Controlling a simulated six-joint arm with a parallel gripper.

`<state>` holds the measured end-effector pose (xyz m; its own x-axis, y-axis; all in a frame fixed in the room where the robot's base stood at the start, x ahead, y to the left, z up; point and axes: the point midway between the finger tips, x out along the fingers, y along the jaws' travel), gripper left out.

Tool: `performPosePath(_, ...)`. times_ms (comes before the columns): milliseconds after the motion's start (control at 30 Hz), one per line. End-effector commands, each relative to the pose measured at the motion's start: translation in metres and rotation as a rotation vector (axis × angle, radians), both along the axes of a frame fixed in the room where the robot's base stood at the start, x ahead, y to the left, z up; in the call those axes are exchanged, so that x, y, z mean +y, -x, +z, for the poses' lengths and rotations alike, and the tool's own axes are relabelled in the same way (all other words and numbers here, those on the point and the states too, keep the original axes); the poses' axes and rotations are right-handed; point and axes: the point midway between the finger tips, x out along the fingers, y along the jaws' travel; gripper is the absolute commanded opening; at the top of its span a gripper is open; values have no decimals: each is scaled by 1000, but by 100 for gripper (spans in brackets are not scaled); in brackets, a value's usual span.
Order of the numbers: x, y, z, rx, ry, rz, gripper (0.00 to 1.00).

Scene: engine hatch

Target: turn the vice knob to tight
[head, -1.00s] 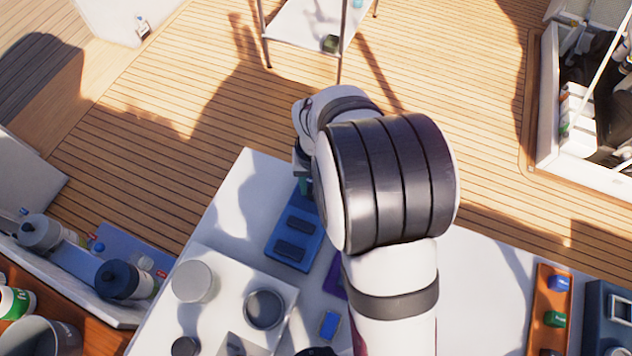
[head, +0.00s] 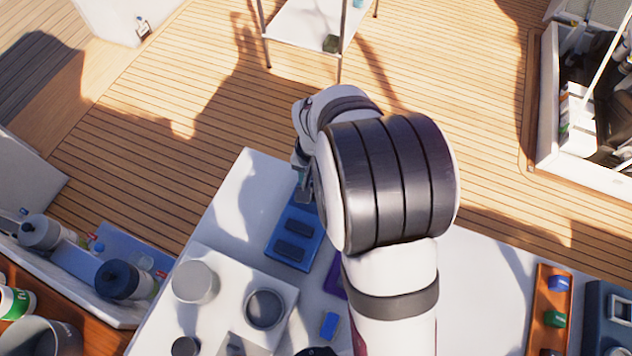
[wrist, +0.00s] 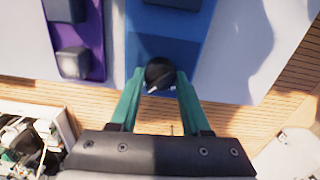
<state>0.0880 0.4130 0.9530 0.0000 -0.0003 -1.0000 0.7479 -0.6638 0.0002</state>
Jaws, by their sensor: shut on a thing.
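The black vice knob (wrist: 160,72) is at the near end of the blue vice (wrist: 178,22) in the wrist view. My gripper (wrist: 161,82) has its two green fingers on either side of the knob and is shut on it. Small light marks show at the knob's lower edge; I cannot read its setting. In the head view the blue vice (head: 278,252) lies on the white table with two dark blocks on it. There my gripper (head: 302,187) is at the vice's far end, mostly behind my arm, and the knob is hidden.
A purple vice (wrist: 95,42) lies beside the blue one. A white block with round parts (head: 230,268) stands on the white table (head: 243,172), in front of the blue vice. An orange tray (head: 541,300) is at right. Wooden deck lies beyond the table edge.

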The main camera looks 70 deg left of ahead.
Motion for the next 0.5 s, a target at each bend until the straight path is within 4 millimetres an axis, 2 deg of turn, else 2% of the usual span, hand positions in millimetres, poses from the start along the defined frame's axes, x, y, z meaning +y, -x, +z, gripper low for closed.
performPosePath(167, 0, 0, 1, 0, 0, 0, 0)
performPosePath(200, 0, 0, 1, 0, 0, 0, 51)
performPosePath(333, 0, 0, 1, 0, 0, 0, 74)
performPosePath(367, 0, 0, 1, 0, 0, 0, 77)
performPosePath(500, 0, 0, 0, 0, 0, 1, 77)
